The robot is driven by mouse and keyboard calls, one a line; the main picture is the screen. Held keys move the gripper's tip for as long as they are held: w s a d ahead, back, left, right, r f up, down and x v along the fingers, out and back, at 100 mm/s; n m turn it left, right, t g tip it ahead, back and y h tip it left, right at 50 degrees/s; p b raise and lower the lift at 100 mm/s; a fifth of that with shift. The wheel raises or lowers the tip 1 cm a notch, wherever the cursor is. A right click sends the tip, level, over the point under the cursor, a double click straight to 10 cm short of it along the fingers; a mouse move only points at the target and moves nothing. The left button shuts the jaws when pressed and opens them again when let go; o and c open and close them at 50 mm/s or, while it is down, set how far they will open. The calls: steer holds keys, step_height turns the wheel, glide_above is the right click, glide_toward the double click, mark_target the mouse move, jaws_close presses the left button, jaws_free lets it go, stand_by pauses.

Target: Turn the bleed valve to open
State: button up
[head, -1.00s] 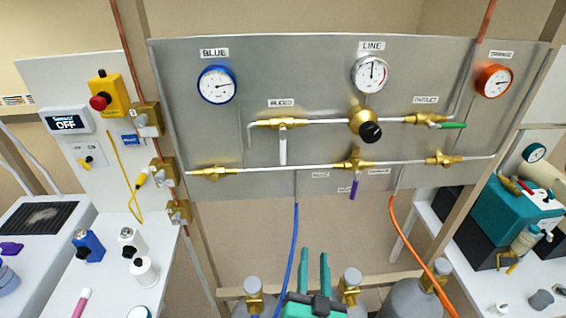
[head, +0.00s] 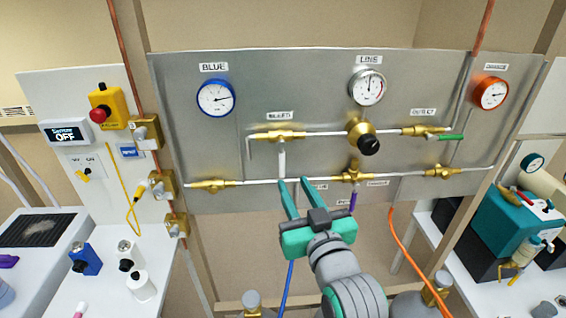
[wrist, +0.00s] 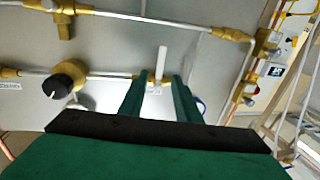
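The bleed valve (head: 278,136) is a brass body on the upper pipe under a worn label that seems to read BLEED. Its white handle (head: 282,158) hangs straight down, across the pipe. My gripper (head: 294,181) is open and empty just below and slightly right of the handle's lower end. In the wrist view, which is turned upside down, the handle (wrist: 162,57) stands beyond the tips of the two green fingers (wrist: 160,78), roughly between them. I cannot tell how far the fingertips are from the panel.
A black regulator knob (head: 369,145) is right of the bleed valve. A green-handled valve (head: 452,137) and a purple-handled valve (head: 352,201) are nearby. The lower pipe (head: 255,182) passes by my fingers. Blue (head: 291,272) and orange (head: 402,250) hoses hang below.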

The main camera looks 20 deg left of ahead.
mark_target(283, 164)
steer(key=x, duration=1)
steer(key=shift+w+a, duration=0.2)
steer(key=shift+w, duration=0.05)
jaws_close()
